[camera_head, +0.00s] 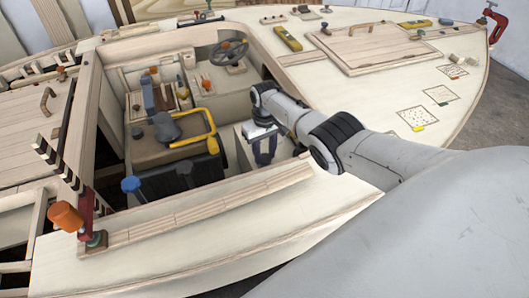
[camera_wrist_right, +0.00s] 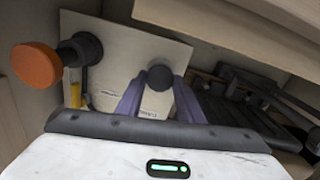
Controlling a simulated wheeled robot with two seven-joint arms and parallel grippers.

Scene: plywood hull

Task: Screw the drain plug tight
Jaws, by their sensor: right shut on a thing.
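My right gripper (camera_head: 264,150) reaches down into the hull's open well, beside a pale panel at the well's right side. In the right wrist view its two purple fingers (camera_wrist_right: 158,100) close in on a dark round knob (camera_wrist_right: 160,77), which I take to be the drain plug. The knob stands in front of a pale board (camera_wrist_right: 120,50) with small print on it. The fingers hide its lower part, so I cannot tell how far in it is seated. In the head view the plug is hidden behind my gripper. My left gripper is not in view.
An orange knob on a dark fitting (camera_wrist_right: 37,65) stands left of my fingers in the wrist view. The well's wooden coaming (camera_head: 190,212) is close to my arm.

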